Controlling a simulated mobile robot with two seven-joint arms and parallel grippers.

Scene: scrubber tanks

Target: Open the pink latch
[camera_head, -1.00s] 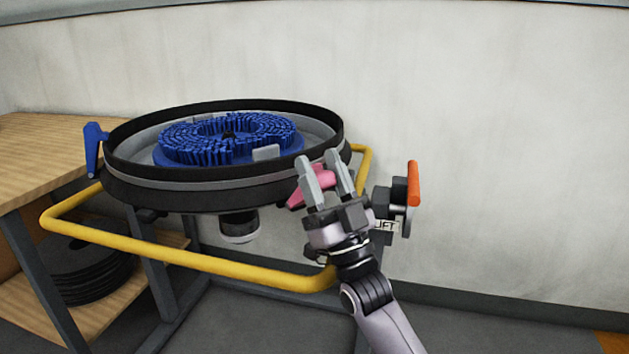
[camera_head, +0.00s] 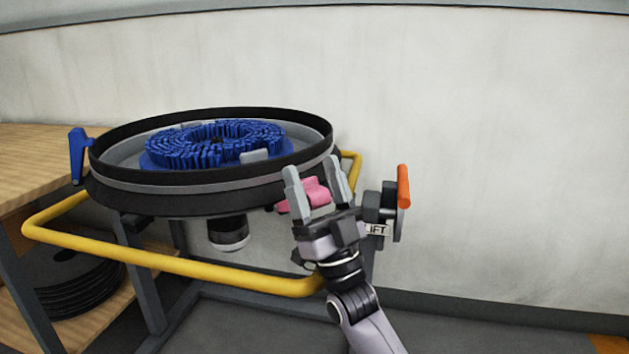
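The pink latch (camera_head: 316,191) is on the right side of the round black-rimmed tank (camera_head: 130,193). My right gripper (camera_head: 313,176) is open, its two grey fingers pointing up, one on each side of the pink latch in this view. Part of the latch shows between the fingers and a tip shows left of the left finger. I cannot tell whether the fingers touch it. My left gripper is not in view.
A blue latch (camera_head: 79,155) is on the tank's left side. A blue brush (camera_head: 215,146) lies inside the tank. A yellow rail (camera_head: 180,266) runs around the front. An orange-handled lever (camera_head: 403,187) with a LIFT label stands right of my gripper. A wooden shelf (camera_head: 30,165) is left.

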